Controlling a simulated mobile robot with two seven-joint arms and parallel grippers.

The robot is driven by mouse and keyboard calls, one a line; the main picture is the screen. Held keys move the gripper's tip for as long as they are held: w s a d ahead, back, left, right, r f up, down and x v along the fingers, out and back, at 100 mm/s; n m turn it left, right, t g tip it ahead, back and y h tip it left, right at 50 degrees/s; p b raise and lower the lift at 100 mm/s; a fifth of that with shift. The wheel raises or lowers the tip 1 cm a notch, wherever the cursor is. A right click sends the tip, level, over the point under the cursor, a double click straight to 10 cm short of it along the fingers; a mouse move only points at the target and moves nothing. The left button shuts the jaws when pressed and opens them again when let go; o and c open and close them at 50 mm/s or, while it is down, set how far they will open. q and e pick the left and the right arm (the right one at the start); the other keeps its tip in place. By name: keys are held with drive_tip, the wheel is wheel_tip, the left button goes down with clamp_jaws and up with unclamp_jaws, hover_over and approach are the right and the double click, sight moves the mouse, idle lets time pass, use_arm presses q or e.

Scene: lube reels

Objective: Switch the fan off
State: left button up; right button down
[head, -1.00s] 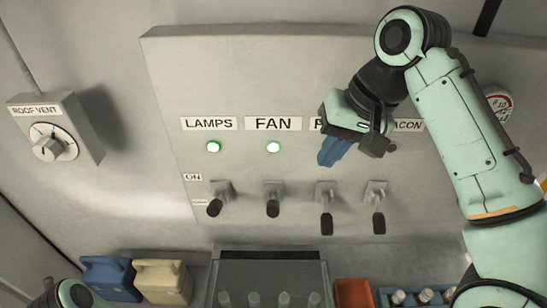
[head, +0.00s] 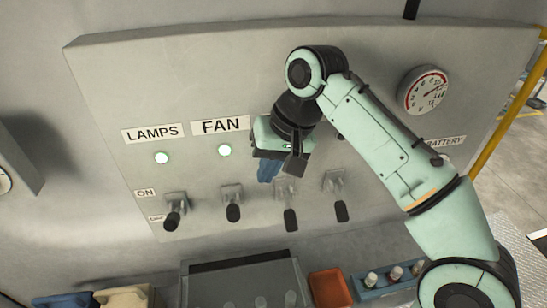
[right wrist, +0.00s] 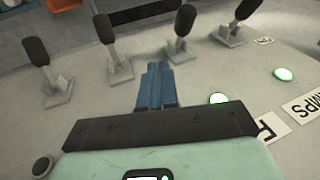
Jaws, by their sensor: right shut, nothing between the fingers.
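The FAN label (head: 220,125) sits on the grey panel above a lit green-rimmed lamp (head: 224,150). Below it the fan switch (head: 233,212) has a black-tipped lever that pokes out less far down than the two levers to its right. The fan lever (right wrist: 184,20) also shows in the right wrist view, beyond the fingertips. My right gripper (head: 267,175) is shut and empty, its blue fingers to the right of the fan lamp and above the switch row. In the right wrist view its fingertips (right wrist: 158,68) look apart from the levers. My left gripper is out of view.
The LAMPS switch (head: 172,220) stands left of the fan switch, under its own lit lamp (head: 162,158). Two more switches (head: 290,217) (head: 340,210) stand to the right. A grey box (head: 240,280), an orange bin (head: 329,288) and a blue rack (head: 385,283) lie below.

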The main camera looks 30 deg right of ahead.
sight(233, 208)
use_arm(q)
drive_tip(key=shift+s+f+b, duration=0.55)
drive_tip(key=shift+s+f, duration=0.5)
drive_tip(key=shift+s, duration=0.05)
use_arm(e)
drive_tip(key=a+f, duration=0.4)
drive_tip(key=f, duration=0.1)
drive_tip(key=shift+w+a, duration=0.15)
drive_tip(key=shift+a, duration=0.05)
